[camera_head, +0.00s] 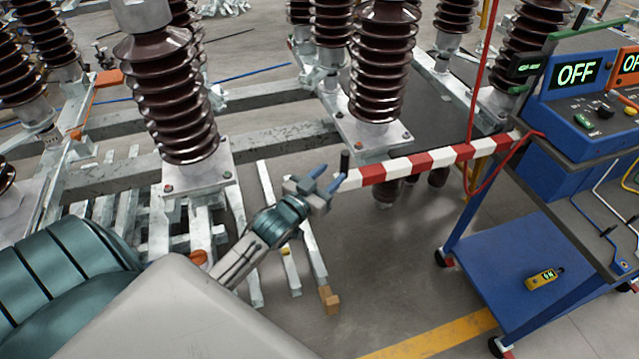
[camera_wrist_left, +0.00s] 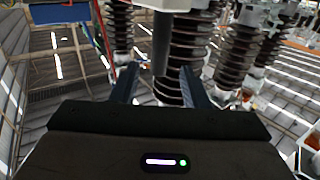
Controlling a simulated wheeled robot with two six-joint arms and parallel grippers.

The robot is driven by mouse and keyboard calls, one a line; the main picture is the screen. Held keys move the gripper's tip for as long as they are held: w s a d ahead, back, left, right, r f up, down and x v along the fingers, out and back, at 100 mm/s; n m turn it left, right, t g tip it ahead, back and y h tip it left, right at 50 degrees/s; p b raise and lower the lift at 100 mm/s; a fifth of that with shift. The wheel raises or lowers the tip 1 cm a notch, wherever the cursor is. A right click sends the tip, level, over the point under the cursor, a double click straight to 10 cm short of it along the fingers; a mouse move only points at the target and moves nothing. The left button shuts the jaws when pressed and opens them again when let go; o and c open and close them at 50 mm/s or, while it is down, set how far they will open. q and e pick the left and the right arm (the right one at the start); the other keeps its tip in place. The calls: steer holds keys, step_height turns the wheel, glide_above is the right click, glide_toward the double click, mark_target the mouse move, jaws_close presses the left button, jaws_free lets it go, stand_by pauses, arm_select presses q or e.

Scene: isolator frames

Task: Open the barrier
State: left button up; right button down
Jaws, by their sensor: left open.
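The barrier (camera_head: 420,161) is a red-and-white striped bar, lying level across the middle of the head view. A dark upright handle (camera_head: 345,161) stands at its left end. My left gripper (camera_head: 330,174) is just left of that end, its two blue fingers apart and pointing towards the handle. In the left wrist view the dark handle (camera_wrist_left: 161,48) hangs from a pale bar end (camera_wrist_left: 163,4), and its tip shows between and just beyond the open fingers (camera_wrist_left: 159,72). I see no contact with it. My right gripper is in neither view.
Brown ribbed insulators (camera_head: 383,65) on metal frames stand behind and left of the barrier. A blue cart (camera_head: 520,255) with instruments reading OFF (camera_head: 577,73) stands at right, a yellow device (camera_head: 543,279) on its lower shelf. The floor before the barrier (camera_head: 390,260) is clear.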

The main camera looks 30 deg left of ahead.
arm_select(q)
steer(key=shift+s+a+b, duration=0.15)
steer(key=shift+s+b, duration=0.15)
steer(key=shift+s, duration=1.6)
steer(key=s+a+f+n+g+y, duration=0.1)
steer(key=a+f+g, duration=0.1)
steer(key=f, duration=0.9)
steer(key=s+a+f+g+y, duration=0.1)
steer(key=s+a+f+g, duration=0.15)
steer(key=f, duration=0.95)
steer(key=s+a+f+g, duration=0.1)
steer(key=s+f+g, duration=0.5)
steer(key=f, duration=1.1)
steer(key=s+d+f+g, duration=0.2)
steer(key=s+f, duration=0.4)
steer(key=s, duration=0.5)
steer(key=s+d+f+g, duration=0.2)
steer(key=s+f, duration=0.5)
steer(key=s, duration=0.4)
steer(key=s+d+f+g, duration=0.2)
steer(key=s+f, duration=0.5)
steer(key=s, duration=0.5)
steer(key=shift+d+m, duration=0.2)
steer(key=shift+m, duration=0.1)
steer(key=shift+f, duration=0.1)
